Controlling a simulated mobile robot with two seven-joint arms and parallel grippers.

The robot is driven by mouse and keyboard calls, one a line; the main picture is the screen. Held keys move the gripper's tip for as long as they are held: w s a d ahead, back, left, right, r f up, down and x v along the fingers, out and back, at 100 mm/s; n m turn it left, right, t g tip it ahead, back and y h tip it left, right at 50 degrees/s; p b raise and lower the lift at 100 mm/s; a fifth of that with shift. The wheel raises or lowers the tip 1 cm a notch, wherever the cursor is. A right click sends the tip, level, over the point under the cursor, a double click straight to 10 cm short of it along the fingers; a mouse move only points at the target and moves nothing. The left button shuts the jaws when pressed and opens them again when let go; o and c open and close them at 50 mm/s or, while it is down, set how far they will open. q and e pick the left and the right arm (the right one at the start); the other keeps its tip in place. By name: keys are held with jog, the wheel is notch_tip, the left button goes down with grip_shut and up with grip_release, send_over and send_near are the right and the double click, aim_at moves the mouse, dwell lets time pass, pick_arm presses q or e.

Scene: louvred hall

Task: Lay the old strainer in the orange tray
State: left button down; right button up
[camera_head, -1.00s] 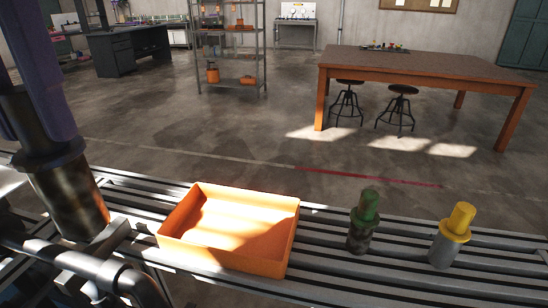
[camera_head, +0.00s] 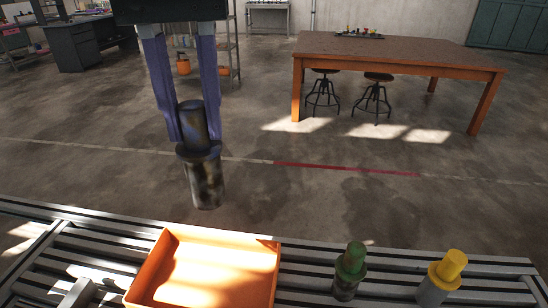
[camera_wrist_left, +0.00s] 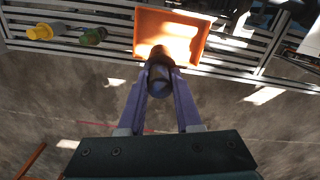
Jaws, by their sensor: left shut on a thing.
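The old strainer (camera_head: 206,180) is a dark, stained cylinder with a wide collar and a narrower top. My left gripper (camera_head: 194,140) is shut on its narrower top with two purple fingers and holds it roughly upright in the air. The orange tray (camera_head: 210,268) lies on the slatted grey bench, lower in the head view, and is empty. In the left wrist view the strainer (camera_wrist_left: 159,76) sits between the fingertips, and its far end overlaps the near edge of the tray (camera_wrist_left: 170,24). The strainer is apart from the bench. My right gripper is not in view.
A green-topped part (camera_head: 350,268) and a yellow-topped part (camera_head: 441,277) stand on the slatted bench (camera_head: 310,270) right of the tray. A brown table (camera_head: 400,62) with two stools stands farther off across open floor.

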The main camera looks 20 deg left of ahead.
aim_at(199, 151)
pick_arm(q)
notch_tip(199, 151, down, 7)
jog(key=shift+s+r+b, duration=0.1)
jog(key=shift+b, duration=1.15)
notch_tip(199, 151, down, 13)
jog(key=shift+f, duration=0.25)
